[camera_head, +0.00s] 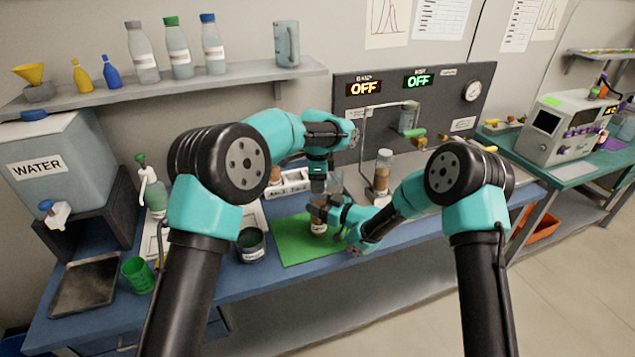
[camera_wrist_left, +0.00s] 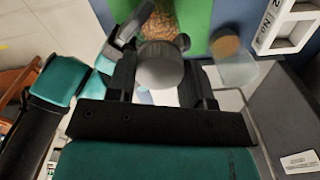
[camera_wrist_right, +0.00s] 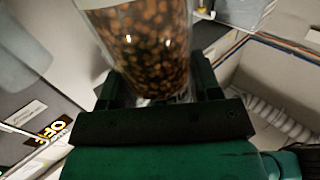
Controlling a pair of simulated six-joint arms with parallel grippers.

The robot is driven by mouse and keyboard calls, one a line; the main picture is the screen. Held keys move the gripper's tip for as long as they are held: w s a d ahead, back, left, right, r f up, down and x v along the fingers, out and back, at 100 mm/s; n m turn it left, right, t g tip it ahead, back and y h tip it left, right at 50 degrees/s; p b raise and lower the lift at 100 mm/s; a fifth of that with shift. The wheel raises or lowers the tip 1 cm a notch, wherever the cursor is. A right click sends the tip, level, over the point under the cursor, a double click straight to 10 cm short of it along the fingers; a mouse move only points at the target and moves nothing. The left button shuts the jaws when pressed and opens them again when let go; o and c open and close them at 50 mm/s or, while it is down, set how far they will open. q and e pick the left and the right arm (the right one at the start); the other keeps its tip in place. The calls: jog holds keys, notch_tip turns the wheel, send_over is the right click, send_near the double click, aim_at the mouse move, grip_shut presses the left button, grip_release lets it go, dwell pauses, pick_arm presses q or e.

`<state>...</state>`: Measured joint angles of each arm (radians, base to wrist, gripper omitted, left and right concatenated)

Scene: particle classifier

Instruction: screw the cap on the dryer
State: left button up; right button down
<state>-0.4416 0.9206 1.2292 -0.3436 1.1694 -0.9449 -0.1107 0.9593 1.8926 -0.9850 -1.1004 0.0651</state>
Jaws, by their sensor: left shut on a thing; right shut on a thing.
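The dryer is a clear cylinder of brown granules. It stands upright over the green mat (camera_head: 290,245), and its lower part (camera_head: 318,229) shows in the head view. My right gripper (camera_head: 322,208) is shut around it from the side. The right wrist view shows the dryer's granules (camera_wrist_right: 148,45) close up between the fingers. My left gripper (camera_head: 318,185) points down above the dryer, shut on a round grey cap (camera_wrist_left: 160,66). In the left wrist view the cap lies in line with the granules (camera_wrist_left: 158,22). The seam between cap and dryer is hidden, so I cannot tell whether they touch.
A clear beaker (camera_wrist_left: 235,68) stands close beside the dryer. Another capped jar of granules (camera_head: 382,170) stands by the control panel (camera_head: 440,85). A dark jar (camera_head: 251,246) is left of the mat, and a white labelled rack (camera_head: 288,184) is behind it.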

pick_arm(q)
jog(key=m, duration=1.1)
jog(key=shift+w+d, duration=0.1)
jog(key=m, duration=0.6)
jog(key=shift+m, duration=0.3)
jog(key=m, duration=0.6)
jog(key=shift+d, duration=0.15)
jog(key=o, duration=0.9)
